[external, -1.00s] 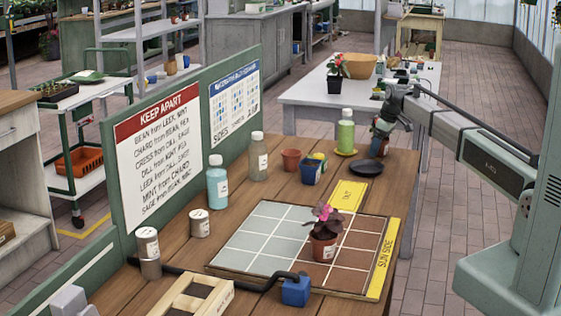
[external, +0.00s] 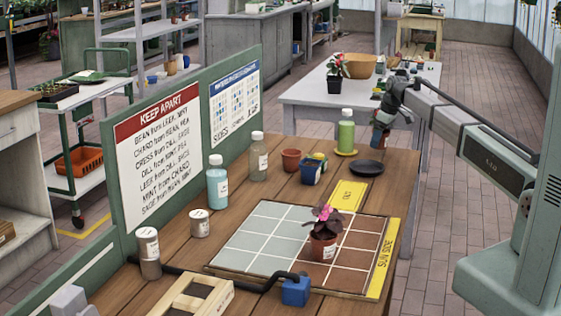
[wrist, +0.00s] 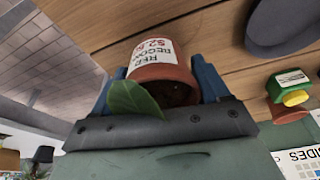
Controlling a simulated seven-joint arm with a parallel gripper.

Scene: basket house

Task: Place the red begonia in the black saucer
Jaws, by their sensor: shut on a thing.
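My gripper (external: 382,124) is shut on a terracotta pot whose label reads as red begonia. In the wrist view the pot (wrist: 163,68) sits between the blue fingers, with a green leaf showing in front; its flowers are not visible there. The pot is in the air by the far right edge of the wooden bench. The black saucer (external: 367,168) lies empty on the bench, below and slightly left of the held pot. It also shows at the top right of the wrist view (wrist: 284,24).
A green bottle (external: 346,132) on a yellow dish stands just left of the saucer. A pink-flowered potted plant (external: 323,248) stands on the tiled board, nearer the camera.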

